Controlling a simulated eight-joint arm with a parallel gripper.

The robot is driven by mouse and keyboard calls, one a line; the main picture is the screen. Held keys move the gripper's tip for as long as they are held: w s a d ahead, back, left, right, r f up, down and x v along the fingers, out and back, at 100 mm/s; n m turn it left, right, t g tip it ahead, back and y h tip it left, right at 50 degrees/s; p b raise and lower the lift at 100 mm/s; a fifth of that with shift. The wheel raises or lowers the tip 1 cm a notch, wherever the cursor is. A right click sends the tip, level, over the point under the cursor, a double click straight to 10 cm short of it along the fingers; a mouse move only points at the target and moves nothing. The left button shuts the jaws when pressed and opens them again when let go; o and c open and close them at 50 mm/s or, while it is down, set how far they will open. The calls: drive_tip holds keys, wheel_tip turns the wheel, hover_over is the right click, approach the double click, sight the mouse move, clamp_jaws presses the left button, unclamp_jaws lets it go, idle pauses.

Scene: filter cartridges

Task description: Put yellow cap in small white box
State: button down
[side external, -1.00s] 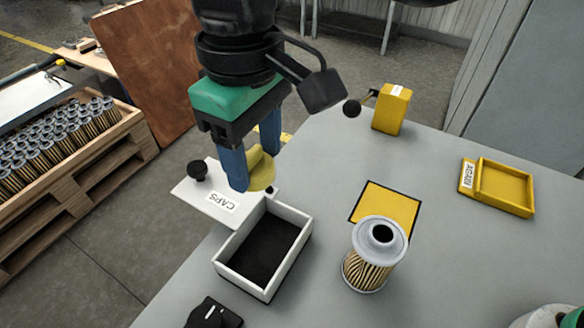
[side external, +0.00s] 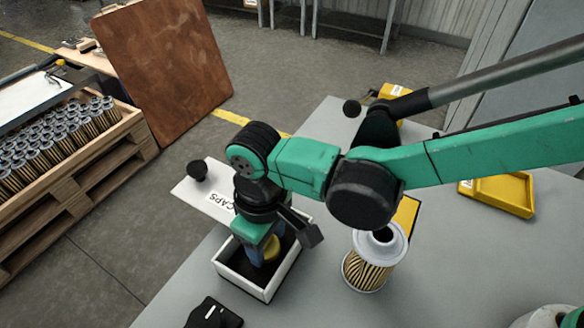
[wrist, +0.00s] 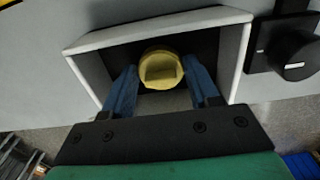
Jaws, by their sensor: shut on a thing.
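The yellow cap (side external: 271,248) is held between the blue fingers of my gripper (side external: 262,254), down inside the small white box. In the wrist view the cap (wrist: 161,68) sits between the two blue fingertips (wrist: 160,75), over the box's dark floor. The small white box (side external: 240,282) is open at the top and stands on the grey table; its wall also shows in the wrist view (wrist: 160,26). My wrist hides part of the box's far side in the side view. I cannot tell whether the cap touches the box floor.
A white lid labelled CAPS (side external: 192,187) with a black knob lies behind the box. A filter cartridge (side external: 368,268) stands to the right, by a yellow pad (side external: 407,214). A black switch (side external: 213,314) is in front. A yellow tray (side external: 500,196) lies far right.

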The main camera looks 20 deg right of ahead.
sight(268, 246)
drive_tip(key=shift+f, duration=0.15)
drive_tip(key=shift+c, duration=1.1)
unclamp_jaws()
wheel_tip(268, 246, up, 12)
drive_tip(key=w+d+r+m+t+y, duration=0.1)
drive_tip(key=w+d+r+m, duration=0.1)
drive_tip(key=d, duration=0.5)
drive_tip(key=w+d+r+m+t, duration=0.1)
drive_tip(key=w+d+m, duration=0.1)
drive_tip(key=d, duration=0.5)
drive_tip(key=s+d+f+m+t, duration=0.1)
drive_tip(key=s+d+m+t, duration=0.1)
drive_tip(key=d, duration=0.6)
drive_tip(key=s+d+f+m+t+h, duration=0.1)
drive_tip(key=s+d+f+m+t, duration=0.1)
drive_tip(key=d, duration=0.6)
drive_tip(key=shift+d+f+m+t, duration=0.15)
drive_tip(key=shift+d+m+t, duration=0.1)
drive_tip(key=shift+m+t, duration=0.3)
